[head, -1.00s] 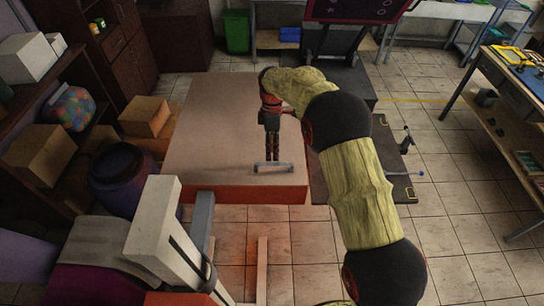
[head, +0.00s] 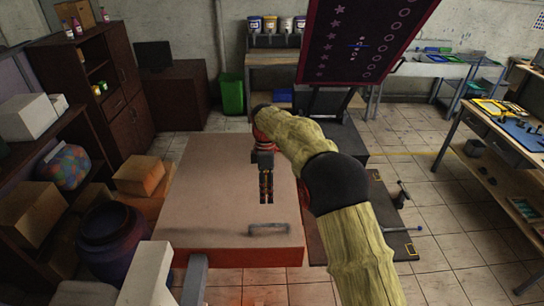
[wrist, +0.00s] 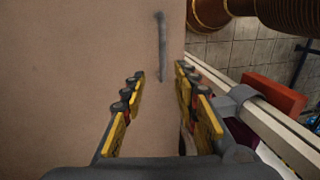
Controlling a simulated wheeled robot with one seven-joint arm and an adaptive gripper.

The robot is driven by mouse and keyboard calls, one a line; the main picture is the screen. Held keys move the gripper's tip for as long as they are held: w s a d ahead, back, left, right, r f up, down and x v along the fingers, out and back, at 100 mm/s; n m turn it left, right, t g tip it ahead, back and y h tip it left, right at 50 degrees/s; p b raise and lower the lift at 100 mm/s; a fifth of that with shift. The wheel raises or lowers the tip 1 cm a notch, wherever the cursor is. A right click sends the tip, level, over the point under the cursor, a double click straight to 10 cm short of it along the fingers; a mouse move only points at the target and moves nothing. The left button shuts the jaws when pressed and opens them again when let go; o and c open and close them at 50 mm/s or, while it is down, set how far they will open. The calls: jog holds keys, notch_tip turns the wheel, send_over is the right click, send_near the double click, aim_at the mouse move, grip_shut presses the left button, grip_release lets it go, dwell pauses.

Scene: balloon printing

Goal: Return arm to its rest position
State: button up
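My arm reaches in from the lower right of the head view and bends over a large flat tan panel (head: 205,205) with a red front edge. My gripper (head: 266,200) points down over the panel, just behind its grey bar handle (head: 268,229). In the wrist view my gripper (wrist: 160,76) has its yellow-and-grey fingers spread apart, with nothing between them. The handle (wrist: 161,46) lies beyond the fingertips there, apart from them. The exact height of the fingers above the panel is hard to tell.
A dark printed screen (head: 362,35) stands raised behind my arm, over a dark flat bed. Cardboard boxes (head: 140,173) and a dark round drum (head: 112,245) stand left of the panel. A workbench (head: 500,135) is at the right.

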jog(key=s+f+m, duration=0.1)
jog(key=m, duration=0.1)
jog(key=s+d+f+m, duration=0.1)
jog(key=f+m, duration=0.1)
jog(key=s+f+m, duration=0.1)
jog(key=m, duration=0.1)
jog(key=shift+d+f, duration=0.15)
jog(key=shift+d, duration=0.15)
jog(key=s+d+r+m+t+b, duration=0.35)
jog(key=s+d+m+b, duration=0.45)
jog(key=s+d, duration=0.65)
jog(key=s+d+f+m+t+b, duration=0.1)
jog(key=s+d+b, duration=0.4)
jog(key=s, duration=0.5)
jog(key=s+d+f+m+t+b, duration=0.1)
jog(key=s+d+m+t+b, duration=0.2)
jog(key=s+b, duration=0.3)
jog(key=s+d+m, duration=0.1)
jog(key=s, duration=0.3)
jog(key=shift+d+f+b, duration=0.35)
jog(key=shift+b, duration=0.05)
jog(key=shift+w, duration=0.1)
